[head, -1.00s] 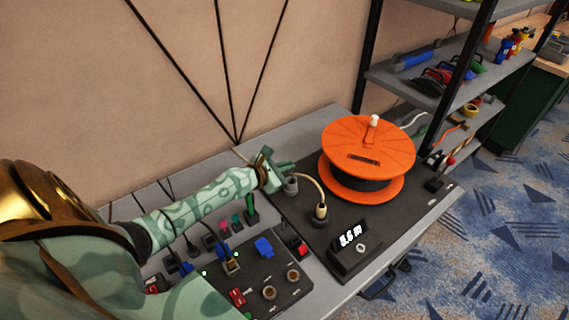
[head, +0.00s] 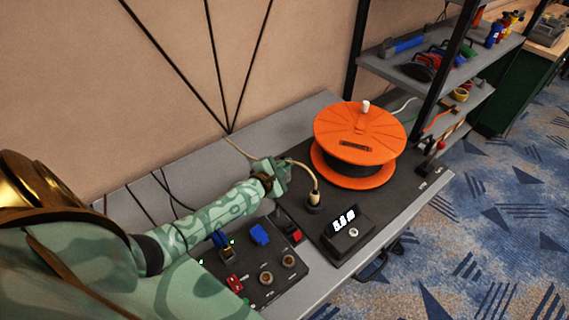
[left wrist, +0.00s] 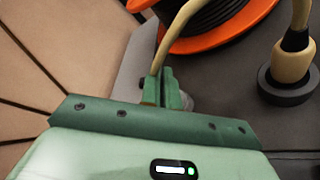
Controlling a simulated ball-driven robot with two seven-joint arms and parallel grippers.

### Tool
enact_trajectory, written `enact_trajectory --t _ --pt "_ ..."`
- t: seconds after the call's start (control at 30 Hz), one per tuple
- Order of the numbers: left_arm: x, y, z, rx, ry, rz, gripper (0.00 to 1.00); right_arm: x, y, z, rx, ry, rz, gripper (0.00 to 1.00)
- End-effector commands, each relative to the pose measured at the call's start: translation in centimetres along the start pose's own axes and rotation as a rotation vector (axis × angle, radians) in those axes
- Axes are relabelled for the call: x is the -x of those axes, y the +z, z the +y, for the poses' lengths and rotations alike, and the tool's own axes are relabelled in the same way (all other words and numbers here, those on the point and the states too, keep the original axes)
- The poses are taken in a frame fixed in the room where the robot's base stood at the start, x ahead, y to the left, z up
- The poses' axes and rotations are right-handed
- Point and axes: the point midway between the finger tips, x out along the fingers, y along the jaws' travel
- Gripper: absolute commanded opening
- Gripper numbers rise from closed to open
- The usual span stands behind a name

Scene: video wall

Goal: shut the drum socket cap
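My left gripper (head: 280,177) is low over the left end of the dark drum base (head: 335,211). In the left wrist view its two green fingers (left wrist: 163,90) lie side by side with no clear gap. A beige cable (left wrist: 172,36) runs down to or behind the fingertips; I cannot tell whether it touches them. A grey rounded part (left wrist: 188,103) peeks out behind the fingers. I cannot make out a socket cap for certain; the gripper may hide it. The orange drum (head: 361,137) stands to the right. My right gripper is not in view.
A cable plug (head: 313,198) stands upright in a dark round holder near the gripper. A length display (head: 348,230) and a control panel (head: 262,270) with switches and sockets are in front. Shelves (head: 420,66) stand at the right. Free bench surface lies behind the drum.

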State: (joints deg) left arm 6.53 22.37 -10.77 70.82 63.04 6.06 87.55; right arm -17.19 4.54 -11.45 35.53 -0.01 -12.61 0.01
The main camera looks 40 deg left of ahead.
Motion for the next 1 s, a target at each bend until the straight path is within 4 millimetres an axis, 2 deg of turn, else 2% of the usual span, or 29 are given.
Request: enact_trajectory --t 0.33,0.37,0.43,0.77,0.87,1.0 --pt "0.0 -0.1 -0.1 -0.002 0.0 0.001 0.0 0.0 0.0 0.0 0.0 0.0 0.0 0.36" --pt "0.0 -0.1 -0.1 -0.002 0.0 0.001 0.06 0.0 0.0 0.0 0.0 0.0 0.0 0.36" --pt "0.0 -0.1 -0.1 -0.002 0.0 0.001 0.25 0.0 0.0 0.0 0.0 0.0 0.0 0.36" --pt "0.3 0.0 0.0 -0.002 0.0 0.0 0.25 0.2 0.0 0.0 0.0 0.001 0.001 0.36" --pt "1.4 0.1 0.1 -0.001 -0.001 0.001 0.25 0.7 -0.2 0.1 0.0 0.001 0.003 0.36" --pt "4.6 0.1 0.2 -0.002 -0.002 0.001 0.25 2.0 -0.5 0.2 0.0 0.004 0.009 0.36"
